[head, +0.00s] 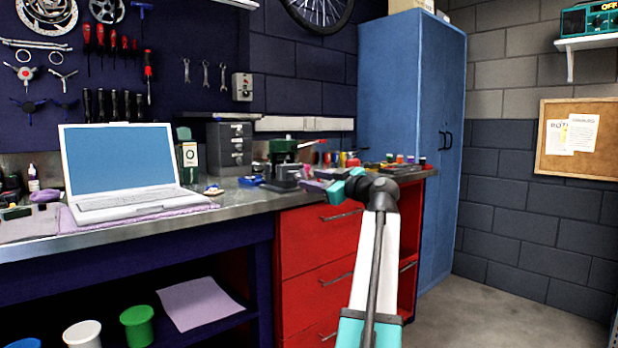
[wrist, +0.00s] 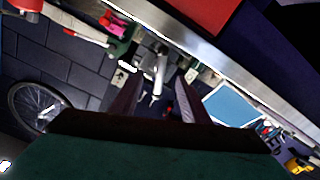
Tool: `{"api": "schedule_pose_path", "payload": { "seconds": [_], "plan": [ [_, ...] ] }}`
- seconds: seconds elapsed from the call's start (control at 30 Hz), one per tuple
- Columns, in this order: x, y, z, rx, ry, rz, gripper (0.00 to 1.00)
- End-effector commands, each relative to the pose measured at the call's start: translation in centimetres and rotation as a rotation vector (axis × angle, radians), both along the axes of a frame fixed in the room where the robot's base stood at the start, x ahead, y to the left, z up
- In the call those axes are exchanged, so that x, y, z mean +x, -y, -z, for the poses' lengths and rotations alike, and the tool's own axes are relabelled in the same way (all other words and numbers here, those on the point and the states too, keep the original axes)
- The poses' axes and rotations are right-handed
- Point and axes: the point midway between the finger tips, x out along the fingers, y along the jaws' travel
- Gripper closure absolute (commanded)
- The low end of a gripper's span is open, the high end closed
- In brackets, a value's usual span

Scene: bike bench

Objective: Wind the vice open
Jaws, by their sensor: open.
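The vice (head: 284,148) shows in the head view as a green and grey metal body on the bench top, above the red drawers. A thin bar sticks out at its upper right. I cannot tell how far apart its jaws are. My gripper (head: 318,186) is at the end of my white and teal arm, in front of the vice's lower right side in the picture.
A laptop (head: 120,168) stands open on the bench at left. Small coloured items crowd the bench right of the vice. A blue cabinet (head: 410,130) closes the right end. The floor at right is clear.

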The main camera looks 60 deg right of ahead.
Motion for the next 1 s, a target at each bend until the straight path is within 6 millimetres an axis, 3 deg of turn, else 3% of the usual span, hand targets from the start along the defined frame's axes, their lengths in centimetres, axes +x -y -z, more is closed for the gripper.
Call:
{"api": "schedule_pose_path", "payload": {
  "seconds": [0.6,1.0],
  "plan": [
    [-8.2,-2.9,-0.1,0.0,0.0,0.001,0.58],
    [-9.5,-3.3,0.0,0.0,0.0,-0.001,0.58]
  ]
}}
